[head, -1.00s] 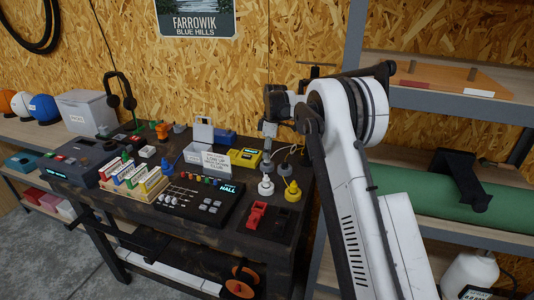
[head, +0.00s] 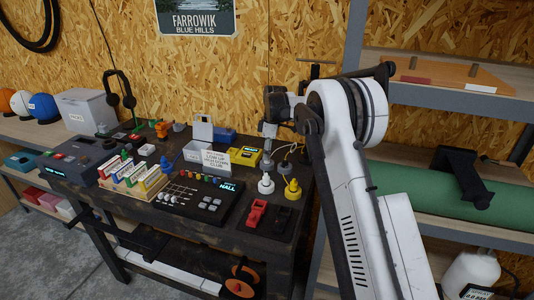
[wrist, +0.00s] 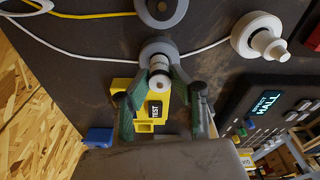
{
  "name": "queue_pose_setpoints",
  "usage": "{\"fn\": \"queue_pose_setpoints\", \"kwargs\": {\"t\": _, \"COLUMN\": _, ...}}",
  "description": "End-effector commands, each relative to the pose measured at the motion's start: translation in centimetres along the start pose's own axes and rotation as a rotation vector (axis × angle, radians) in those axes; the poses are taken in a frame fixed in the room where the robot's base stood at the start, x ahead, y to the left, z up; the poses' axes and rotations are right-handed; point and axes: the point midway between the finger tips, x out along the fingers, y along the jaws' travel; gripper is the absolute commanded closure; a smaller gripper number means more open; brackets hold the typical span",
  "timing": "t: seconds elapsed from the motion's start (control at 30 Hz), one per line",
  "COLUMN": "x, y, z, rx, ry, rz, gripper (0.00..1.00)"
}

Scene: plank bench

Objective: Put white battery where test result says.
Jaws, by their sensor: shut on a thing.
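My gripper (wrist: 160,98) is shut on a small cylinder, seemingly the white battery (wrist: 158,83). It has a pale end and a dark band, and the fingers cover part of it. In the wrist view a yellow tester (wrist: 125,112) with a dark screen reading "TEST" lies below and behind the fingers. The tester also shows in the head view (head: 243,155), just left of my gripper (head: 268,133). In the head view the held cylinder is too small to make out.
A white round-based piece (head: 266,185) and a yellow one (head: 292,188) stand in front of my gripper, with cables around. A black mixer (head: 200,199) has a screen reading "HALL". A red device (head: 257,213) sits at the bench front. A white card (head: 216,158) stands left of the tester.

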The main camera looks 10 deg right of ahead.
Motion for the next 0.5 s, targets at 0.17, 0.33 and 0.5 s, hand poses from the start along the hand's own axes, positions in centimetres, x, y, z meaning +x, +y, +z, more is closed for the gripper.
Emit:
{"fn": "queue_pose_setpoints", "kwargs": {"t": 0.17, "x": 0.46, "y": 0.00, "z": 0.06, "rx": 0.000, "ry": 0.000, "rz": 0.000, "gripper": 1.00}}
{"fn": "queue_pose_setpoints", "kwargs": {"t": 0.33, "x": 0.81, "y": 0.00, "z": 0.10, "rx": 0.000, "ry": 0.000, "rz": 0.000, "gripper": 1.00}}
{"fn": "queue_pose_setpoints", "kwargs": {"t": 0.5, "x": 1.17, "y": 0.00, "z": 0.14, "rx": 0.000, "ry": 0.000, "rz": 0.000, "gripper": 1.00}}
